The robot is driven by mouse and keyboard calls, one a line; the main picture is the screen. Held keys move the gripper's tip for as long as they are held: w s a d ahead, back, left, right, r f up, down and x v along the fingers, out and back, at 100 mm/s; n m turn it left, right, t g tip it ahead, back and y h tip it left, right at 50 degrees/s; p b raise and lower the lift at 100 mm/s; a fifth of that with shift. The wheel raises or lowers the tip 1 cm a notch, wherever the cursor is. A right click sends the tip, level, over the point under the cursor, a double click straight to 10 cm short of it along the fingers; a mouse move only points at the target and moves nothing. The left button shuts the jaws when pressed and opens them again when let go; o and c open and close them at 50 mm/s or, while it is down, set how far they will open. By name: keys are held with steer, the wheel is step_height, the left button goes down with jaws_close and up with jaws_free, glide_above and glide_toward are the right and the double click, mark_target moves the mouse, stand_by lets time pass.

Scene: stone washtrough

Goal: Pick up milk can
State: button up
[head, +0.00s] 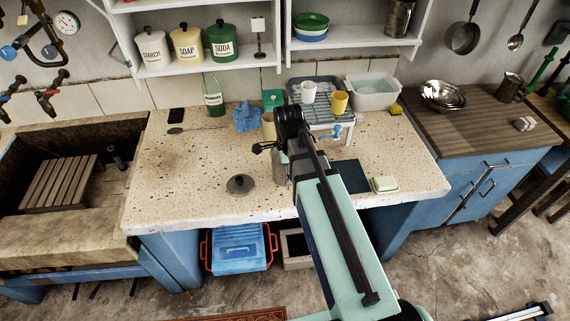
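A grey metal can (279,170), probably the milk can, stands on the speckled stone counter in the head view. My arm and gripper hide most of it. A round grey metal lid (240,185) with a knob lies on the counter to its left. My gripper (268,151) is at the upper part of the can, with a dark finger showing on its left side. I cannot tell whether the fingers touch the can or how far apart they are.
Behind are a blue cloth (247,116), a green bottle (213,98), a dish rack (315,90) with cups, and a white basin (373,92). A butter dish (384,184) sits right of my arm. The counter's left part (175,180) is mostly clear. Shelves (205,65) hang above.

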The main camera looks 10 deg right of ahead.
steer(key=shift+f, duration=0.2)
jaws_close()
stand_by(0.3)
